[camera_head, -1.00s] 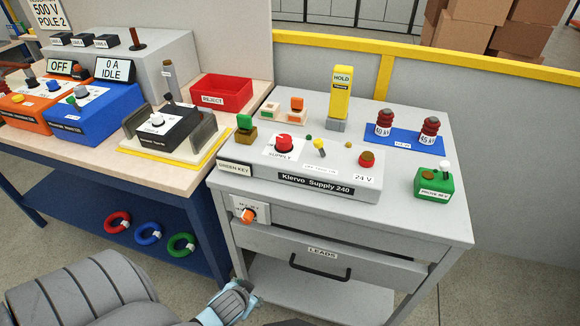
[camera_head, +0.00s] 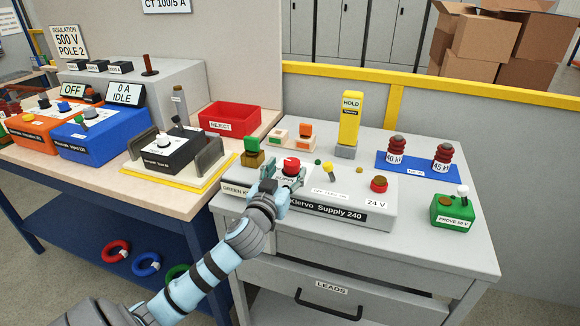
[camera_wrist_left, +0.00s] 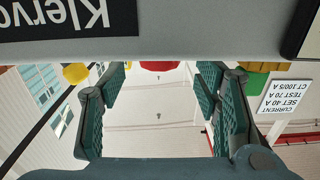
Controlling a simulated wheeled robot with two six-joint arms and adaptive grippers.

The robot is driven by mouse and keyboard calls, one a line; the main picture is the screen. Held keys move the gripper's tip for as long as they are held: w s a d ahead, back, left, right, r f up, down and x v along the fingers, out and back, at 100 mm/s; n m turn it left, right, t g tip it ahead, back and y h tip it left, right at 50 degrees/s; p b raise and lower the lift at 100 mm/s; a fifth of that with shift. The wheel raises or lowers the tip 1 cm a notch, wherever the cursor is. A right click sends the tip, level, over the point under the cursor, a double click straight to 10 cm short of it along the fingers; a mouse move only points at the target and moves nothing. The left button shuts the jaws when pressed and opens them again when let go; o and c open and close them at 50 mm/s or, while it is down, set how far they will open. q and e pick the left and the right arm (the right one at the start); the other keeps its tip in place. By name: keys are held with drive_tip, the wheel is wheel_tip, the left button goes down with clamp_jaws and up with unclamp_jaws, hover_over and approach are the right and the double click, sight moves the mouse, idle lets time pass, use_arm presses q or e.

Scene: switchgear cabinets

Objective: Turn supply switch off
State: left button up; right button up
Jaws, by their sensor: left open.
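The Klervo Supply 240 box (camera_head: 375,210) is a grey unit on the grey cabinet top. Its red SUPPLY switch (camera_head: 291,165) is a round knob on the sloped top, at the left. My left gripper (camera_head: 284,176) is open at the box's front, its fingers near the knob and partly covering the SUPPLY label. In the left wrist view the picture is upside down; the red knob (camera_wrist_left: 160,66) shows between the open fingers (camera_wrist_left: 161,84), with no visible grip on it. Whether a finger touches the knob I cannot tell. My right gripper is out of view.
A green-topped key block (camera_head: 252,153) stands left of the knob and a yellow lever (camera_head: 327,169) right of it. A red button (camera_head: 379,184) sits farther right. The yellow HOLD post (camera_head: 350,120) stands behind. A green PROVE box (camera_head: 453,209) is at the right.

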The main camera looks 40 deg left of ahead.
sight(291, 167)
use_arm(q)
drive_tip(key=shift+x, duration=1.65)
drive_tip(key=c, duration=1.1)
drive_tip(key=n+y, duration=0.1)
drive_tip(key=n+g+y+b, duration=0.1)
drive_tip(key=shift+w+d+f+y, duration=0.1)
drive_tip(key=shift+d+y, duration=0.1)
drive_tip(key=shift+y, duration=0.2)
drive_tip(key=shift+c, duration=0.2)
drive_tip(key=shift+n+g+y+b, duration=0.5)
drive_tip(key=shift+g+y, duration=0.1)
drive_tip(key=shift+y, duration=0.1)
drive_tip(key=o, duration=1.1)
drive_tip(key=shift+o, duration=0.2)
